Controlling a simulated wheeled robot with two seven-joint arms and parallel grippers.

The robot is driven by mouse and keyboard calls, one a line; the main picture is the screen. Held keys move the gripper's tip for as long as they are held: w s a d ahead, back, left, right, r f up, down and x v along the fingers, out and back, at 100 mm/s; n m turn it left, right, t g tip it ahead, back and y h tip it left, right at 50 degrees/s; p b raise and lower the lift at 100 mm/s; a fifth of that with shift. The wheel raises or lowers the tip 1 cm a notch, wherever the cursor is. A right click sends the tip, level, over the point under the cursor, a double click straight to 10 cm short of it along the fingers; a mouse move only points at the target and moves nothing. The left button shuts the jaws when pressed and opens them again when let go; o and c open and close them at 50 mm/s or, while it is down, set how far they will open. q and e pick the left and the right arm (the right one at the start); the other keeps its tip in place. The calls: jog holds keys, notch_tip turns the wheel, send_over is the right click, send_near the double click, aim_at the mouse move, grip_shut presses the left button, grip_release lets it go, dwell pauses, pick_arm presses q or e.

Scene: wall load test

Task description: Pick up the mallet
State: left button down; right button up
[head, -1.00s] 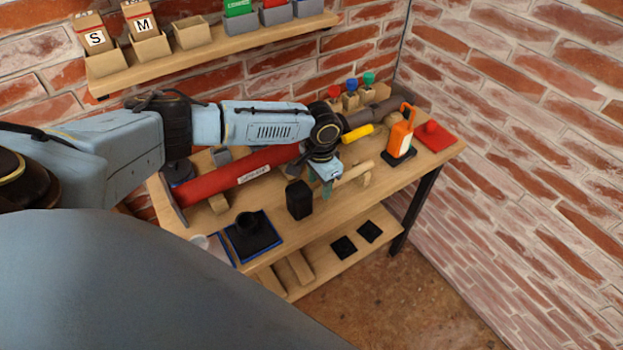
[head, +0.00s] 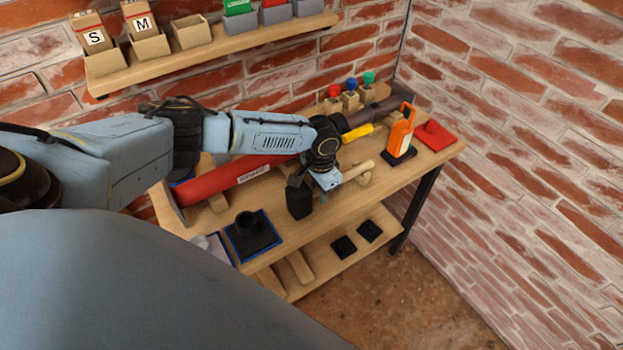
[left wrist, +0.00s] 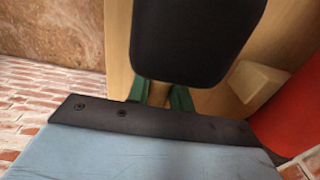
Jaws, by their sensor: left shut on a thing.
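The mallet has a black block head (head: 300,203) and a pale wooden handle (head: 357,171), over the front part of the bench. My left gripper (head: 323,196) is at the handle close beside the head, its green fingertips partly hidden by the wrist. In the left wrist view the black head (left wrist: 195,40) fills the top middle, and the green fingers (left wrist: 160,97) are shut on either side of the wooden handle. The head tilts slightly in the head view. I cannot tell whether the mallet is clear of its wooden support (head: 364,179). My right gripper is out of view.
On the bench (head: 330,216), a red cylinder (head: 235,178) lies behind, a black stand on a blue-edged plate (head: 252,236) is left, and an orange tool (head: 401,130) and red block (head: 435,134) are right. Colored knobs (head: 351,84) stand at the back, under a wall shelf (head: 215,51).

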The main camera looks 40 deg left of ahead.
pick_arm(q)
notch_tip(320, 180, up, 10)
jog(key=shift+r, duration=0.1)
dwell(0.5)
